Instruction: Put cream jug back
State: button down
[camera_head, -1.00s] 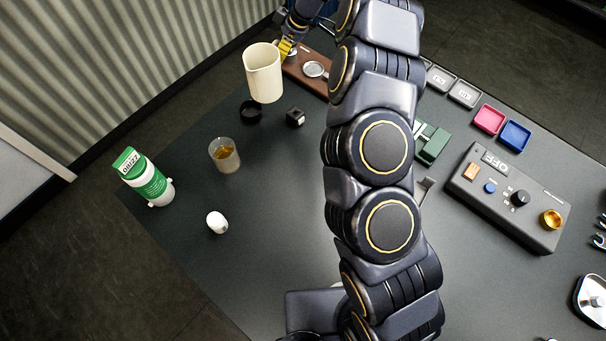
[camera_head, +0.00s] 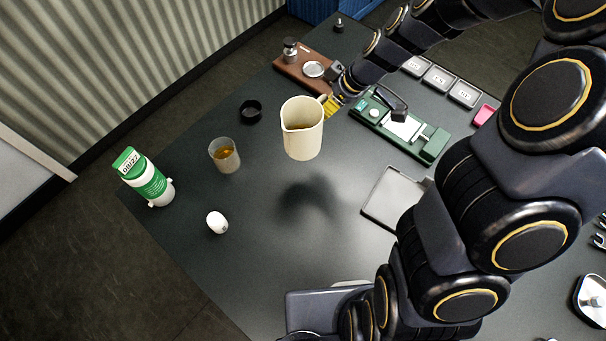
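The cream jug (camera_head: 302,135) is held in the air above the dark table, with its shadow on the tabletop below it. It is roughly upright, and some brown shows inside its mouth. My gripper (camera_head: 331,104) is at the jug's handle on its right side, with yellow fingertips against the handle. The gripper appears shut on the handle, though the arm hides part of it.
A glass of amber liquid (camera_head: 225,155), a black ring (camera_head: 250,111), a white egg-like object (camera_head: 217,222) and a green-white carton (camera_head: 146,180) stand left. A grey square tray (camera_head: 394,199) lies right of the jug's shadow. Behind are a green device (camera_head: 428,149) and a brown board (camera_head: 291,68).

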jog(key=f, duration=1.3)
jog(key=shift+s, duration=0.35)
jog(key=c, duration=1.2)
grip_release()
jog(key=shift+f, duration=0.1)
jog(key=shift+o, duration=0.2)
